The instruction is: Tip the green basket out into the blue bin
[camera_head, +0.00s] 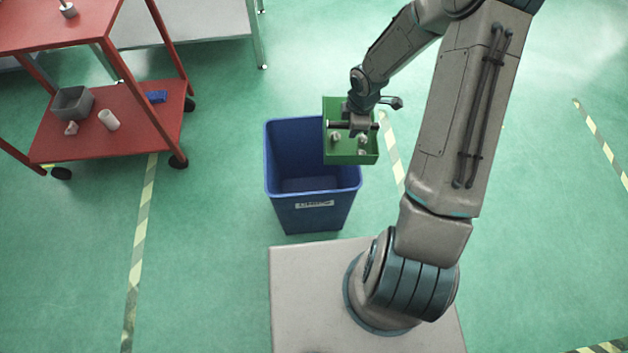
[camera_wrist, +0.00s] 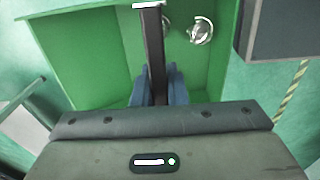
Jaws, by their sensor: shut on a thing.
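The green basket (camera_head: 352,155) hangs from my gripper (camera_head: 358,124) above the right rim of the blue bin (camera_head: 312,205). The basket looks roughly level and holds a few small silvery castings (camera_head: 362,140). My gripper is shut on the dark handle bar across the basket. In the wrist view the handle (camera_wrist: 153,60) runs between the blue fingers (camera_wrist: 155,88), with the green basket (camera_wrist: 100,60) behind and one shiny casting (camera_wrist: 200,30) inside. The blue bin stands upright on the floor, and the part of its inside that shows looks empty.
A red cart (camera_head: 100,140) at the left carries a grey box (camera_head: 72,104), a white cylinder (camera_head: 109,120) and a blue piece (camera_head: 155,97) on its lower shelf. A pale table (camera_head: 190,25) stands behind. The green floor right of my arm is clear.

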